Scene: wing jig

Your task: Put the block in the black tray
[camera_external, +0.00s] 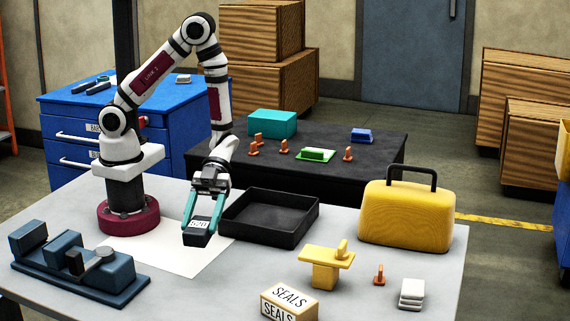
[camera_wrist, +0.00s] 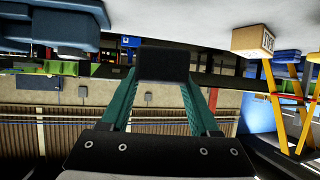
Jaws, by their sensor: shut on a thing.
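The block (camera_external: 196,238) is dark with a white label on its top. My gripper (camera_external: 203,224) has teal fingers and is shut on the block, in front of and to the left of the black tray. The block looks a little above the table, though the exact gap is hard to judge. In the wrist view the block (camera_wrist: 163,66) shows as a dark square between the fingertips of my gripper (camera_wrist: 163,80). The black tray (camera_external: 262,240) sits on the grey table and looks empty. I cannot make out the tray in the wrist view.
A blue-grey vise (camera_external: 90,272) stands at the table's left. A yellow case (camera_external: 405,222) is right of the tray. A yellow stand (camera_external: 325,265), a SEALS box (camera_external: 289,300), an orange peg (camera_external: 379,275) and a white stack (camera_external: 412,294) lie at the front right.

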